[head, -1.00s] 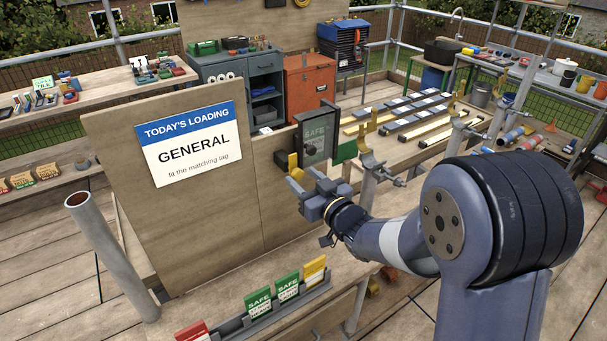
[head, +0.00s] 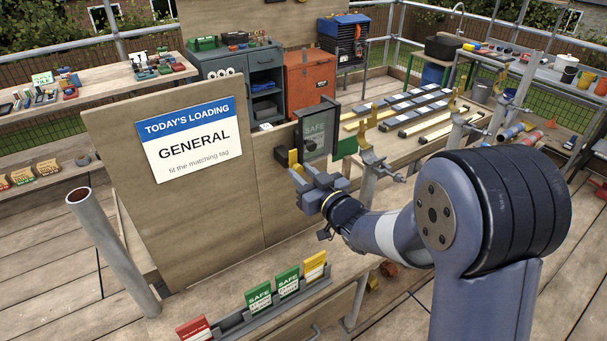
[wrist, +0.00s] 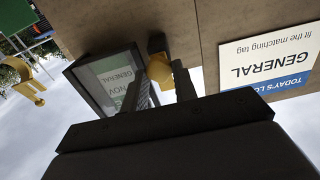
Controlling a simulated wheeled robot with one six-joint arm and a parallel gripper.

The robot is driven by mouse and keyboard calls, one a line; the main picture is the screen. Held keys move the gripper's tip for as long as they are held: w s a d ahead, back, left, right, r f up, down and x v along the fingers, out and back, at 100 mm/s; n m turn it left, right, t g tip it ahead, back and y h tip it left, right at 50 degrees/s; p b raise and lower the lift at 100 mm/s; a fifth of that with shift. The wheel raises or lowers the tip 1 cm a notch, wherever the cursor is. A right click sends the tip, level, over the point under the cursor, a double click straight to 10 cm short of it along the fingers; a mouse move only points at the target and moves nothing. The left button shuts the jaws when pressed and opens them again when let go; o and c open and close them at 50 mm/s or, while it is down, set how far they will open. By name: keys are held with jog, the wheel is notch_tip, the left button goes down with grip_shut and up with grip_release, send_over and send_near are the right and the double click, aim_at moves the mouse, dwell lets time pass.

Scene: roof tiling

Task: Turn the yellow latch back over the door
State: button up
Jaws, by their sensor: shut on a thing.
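The door (head: 315,133) is a dark-framed clear panel on the board, with a green and white tag behind it. It also shows upside down at the left in the wrist view (wrist: 107,78). The yellow latch (head: 293,157) is beside the door's left edge in the head view, on a dark mount. In the wrist view the latch (wrist: 178,72) lies between my fingertips, partly hidden by them. My gripper (head: 298,174) is shut on the latch; its fingers (wrist: 163,88) reach up to it. I cannot tell whether the latch overlaps the door's edge.
A sign board reading GENERAL (head: 189,138) stands left of the door. A rack (head: 262,318) with red, green and yellow tags stands on the bench in front. A green plate (head: 344,146) and a yellow hook-like bracket (head: 365,137) are just right of the door.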

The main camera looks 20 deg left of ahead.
jog(key=shift+m, duration=0.5)
jog(key=m+b, duration=0.1)
jog(key=m, duration=0.1)
jog(key=shift+m, duration=0.4)
jog(key=m, duration=0.5)
jog(key=shift+d+m, duration=0.1)
jog(key=shift+m, duration=0.2)
jog(key=m, duration=0.4)
jog(key=shift+w+f, duration=0.1)
jog(key=shift+m+p, duration=0.65)
jog(key=shift+m, duration=1.55)
jog(key=shift+f+m, duration=0.1)
jog(key=shift+m, duration=0.2)
jog(key=o, duration=1)
jog(key=shift+d, duration=0.1)
